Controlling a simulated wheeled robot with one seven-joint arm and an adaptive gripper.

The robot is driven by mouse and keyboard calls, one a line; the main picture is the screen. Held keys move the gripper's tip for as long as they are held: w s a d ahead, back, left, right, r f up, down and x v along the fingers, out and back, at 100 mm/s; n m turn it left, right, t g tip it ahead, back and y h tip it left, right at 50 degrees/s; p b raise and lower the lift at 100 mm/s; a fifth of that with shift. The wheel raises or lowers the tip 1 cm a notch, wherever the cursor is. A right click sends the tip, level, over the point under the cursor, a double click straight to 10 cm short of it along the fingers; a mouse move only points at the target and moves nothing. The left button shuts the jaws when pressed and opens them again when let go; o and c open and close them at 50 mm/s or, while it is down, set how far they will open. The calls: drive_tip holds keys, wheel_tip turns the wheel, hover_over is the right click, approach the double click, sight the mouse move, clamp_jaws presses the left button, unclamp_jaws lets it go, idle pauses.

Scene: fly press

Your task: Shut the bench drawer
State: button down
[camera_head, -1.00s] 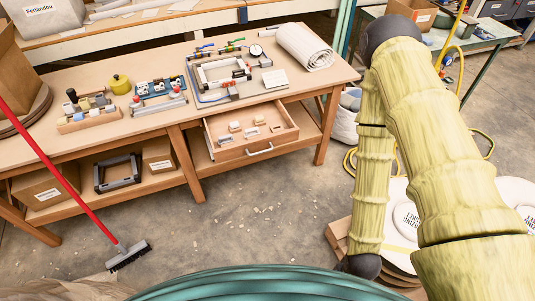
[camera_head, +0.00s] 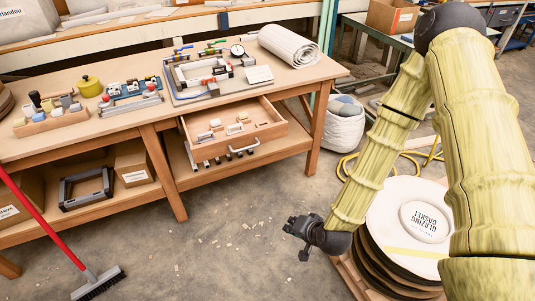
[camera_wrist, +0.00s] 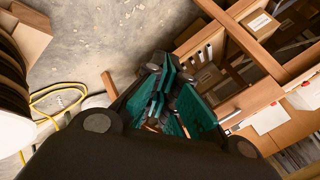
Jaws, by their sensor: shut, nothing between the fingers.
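The bench drawer (camera_head: 276,132) is wooden and stands pulled out from under the bench top (camera_head: 120,119), with small pale blocks inside. Its metal handle (camera_head: 243,148) is on the front face. My gripper (camera_head: 296,226) is shut and empty, above the floor in front of the bench, to the right of and nearer than the drawer, clear of it. In the wrist view its teal fingers (camera_wrist: 166,96) are together and cover part of the bench.
Round gasket discs (camera_head: 405,240) are stacked beneath my arm at right. A white sack (camera_head: 343,125) and yellow hose (camera_head: 410,163) lie beyond. A red-handled broom (camera_head: 98,283) stands at front left. The floor between drawer and gripper is clear apart from scattered chips.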

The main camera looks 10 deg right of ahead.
drive_tip(key=w+a+r+m+t+y+b, duration=0.15)
drive_tip(key=w+m+t+b, duration=0.25)
drive_tip(key=w+b, duration=0.6)
drive_tip(key=m+t+b, duration=0.3)
drive_tip(key=t+b, duration=0.2)
drive_tip(key=b, duration=0.3)
approach(265, 136)
drive_tip(key=b+x, duration=0.2)
drive_tip(key=x, duration=0.4)
drive_tip(key=shift+w+a+b, duration=0.25)
drive_tip(key=shift+w+b, duration=0.05)
drive_tip(key=shift+b, duration=0.05)
drive_tip(key=shift+w, duration=0.2)
drive_tip(key=shift+w, duration=0.15)
